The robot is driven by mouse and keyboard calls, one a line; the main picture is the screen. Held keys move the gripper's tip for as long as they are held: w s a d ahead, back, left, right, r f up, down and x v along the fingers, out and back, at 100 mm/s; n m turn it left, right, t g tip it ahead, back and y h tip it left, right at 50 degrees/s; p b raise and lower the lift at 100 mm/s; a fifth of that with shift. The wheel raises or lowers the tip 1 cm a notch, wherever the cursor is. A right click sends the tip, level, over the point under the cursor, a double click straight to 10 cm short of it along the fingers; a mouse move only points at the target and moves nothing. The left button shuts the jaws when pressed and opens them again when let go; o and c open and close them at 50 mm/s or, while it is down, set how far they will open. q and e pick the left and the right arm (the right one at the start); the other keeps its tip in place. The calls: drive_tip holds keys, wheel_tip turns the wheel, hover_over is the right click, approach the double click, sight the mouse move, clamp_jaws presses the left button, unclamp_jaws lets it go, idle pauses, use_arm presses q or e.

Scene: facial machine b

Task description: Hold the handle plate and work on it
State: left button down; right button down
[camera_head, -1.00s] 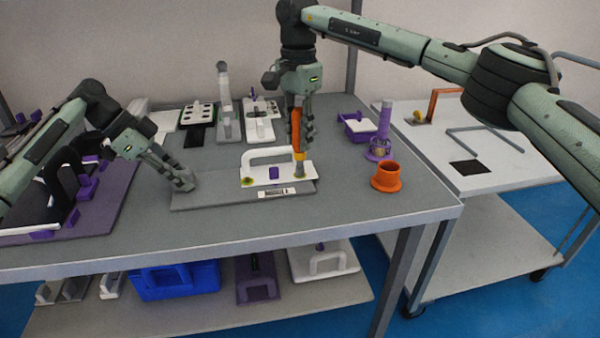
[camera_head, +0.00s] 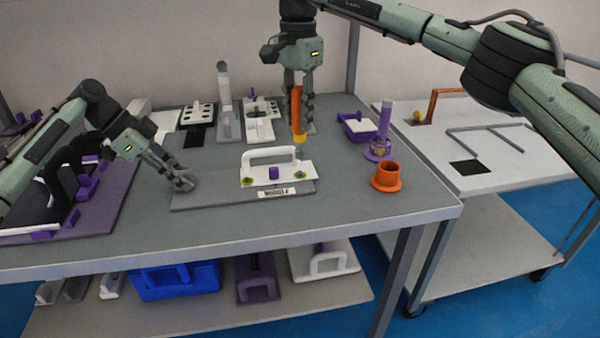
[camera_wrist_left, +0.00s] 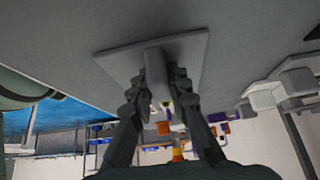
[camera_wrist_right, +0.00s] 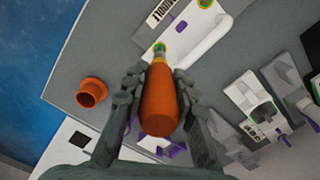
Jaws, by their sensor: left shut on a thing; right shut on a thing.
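The handle plate (camera_head: 255,182) is white with a raised handle, a purple knob and a green spot near each end. It rests on a grey base (camera_head: 215,198) on the table; it also shows in the right wrist view (camera_wrist_right: 206,42). My left gripper (camera_head: 187,184) is shut on a grey block at the base's left end, seen in the left wrist view (camera_wrist_left: 157,62). My right gripper (camera_head: 303,126) is shut on an orange driver-like tool (camera_wrist_right: 160,102) with a yellow collar. The tool points down above the plate's right end; its tip appears clear of the plate.
An orange cup (camera_head: 386,178) and a purple stand (camera_head: 379,150) are to the right of the plate. A purple tray (camera_head: 358,127) and grey and white fixtures (camera_head: 258,127) stand behind. A purple mat (camera_head: 108,200) lies at left. The table's front strip is clear.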

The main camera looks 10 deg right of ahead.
sight(298, 87)
use_arm(q)
drive_tip(key=shift+f, duration=0.1)
use_arm(e)
drive_tip(key=shift+r, duration=0.3)
drive_tip(key=shift+r, duration=3.5)
drive_tip(key=d, duration=1.2)
drive_tip(key=shift+a, duration=6.05)
